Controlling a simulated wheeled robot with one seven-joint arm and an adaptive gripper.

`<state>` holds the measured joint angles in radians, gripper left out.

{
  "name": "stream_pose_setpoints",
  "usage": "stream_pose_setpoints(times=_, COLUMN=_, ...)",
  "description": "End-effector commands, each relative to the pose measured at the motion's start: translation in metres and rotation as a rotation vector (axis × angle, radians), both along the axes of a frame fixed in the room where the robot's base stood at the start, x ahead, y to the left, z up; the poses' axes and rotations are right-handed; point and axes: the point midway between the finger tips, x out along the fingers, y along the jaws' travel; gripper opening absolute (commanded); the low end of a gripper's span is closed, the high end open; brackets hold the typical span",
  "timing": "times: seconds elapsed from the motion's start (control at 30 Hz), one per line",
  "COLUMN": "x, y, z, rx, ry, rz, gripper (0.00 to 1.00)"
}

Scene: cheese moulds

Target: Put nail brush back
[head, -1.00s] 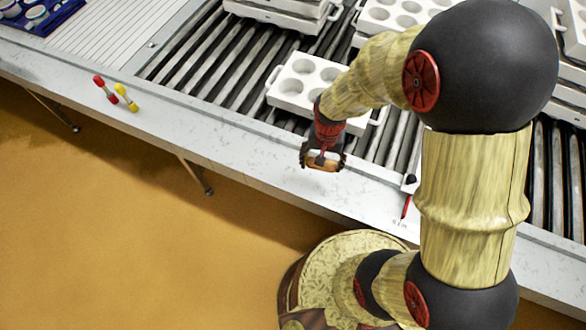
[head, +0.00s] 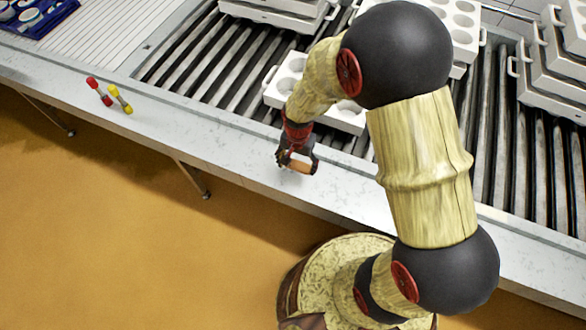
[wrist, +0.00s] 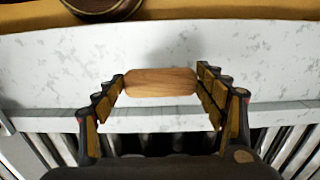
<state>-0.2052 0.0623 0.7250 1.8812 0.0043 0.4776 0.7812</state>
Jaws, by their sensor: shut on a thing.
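The nail brush (head: 299,166) has a light brown wooden body and is held between the fingers of my gripper (head: 297,160). In the wrist view the brush (wrist: 161,82) spans crosswise between the two finger pads of my gripper (wrist: 160,92). Its bristles cannot be made out. In the head view the gripper and brush are over the pale front ledge (head: 235,165), in front of a white mould block. The height above the ledge is hard to tell.
A white mould block (head: 290,83) with round hollows sits on the roller conveyor (head: 205,62) behind my gripper. Red and yellow small items (head: 120,99) lie on the ledge at left. A blue crate (head: 40,18) is at the far left. More moulds (head: 555,95) are stacked at right.

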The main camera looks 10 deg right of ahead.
Motion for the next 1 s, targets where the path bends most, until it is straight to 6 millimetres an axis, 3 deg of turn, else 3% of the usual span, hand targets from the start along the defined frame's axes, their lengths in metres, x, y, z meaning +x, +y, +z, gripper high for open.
stream_pose_setpoints(times=0.1, x=0.011, y=0.006, z=-0.015, rx=0.000, ry=-0.001, rz=0.000, gripper=0.47)
stream_pose_setpoints(times=0.37, x=0.021, y=0.011, z=-0.028, rx=0.000, ry=-0.001, rz=0.000, gripper=0.47)
stream_pose_setpoints(times=0.57, x=0.020, y=0.011, z=-0.057, rx=0.000, ry=0.000, rz=0.000, gripper=0.47)
stream_pose_setpoints(times=0.97, x=0.020, y=0.011, z=-0.060, rx=0.000, ry=-0.001, rz=0.000, gripper=0.47)
stream_pose_setpoints(times=1.0, x=0.020, y=0.011, z=-0.060, rx=0.000, ry=-0.001, rz=0.000, gripper=0.72)
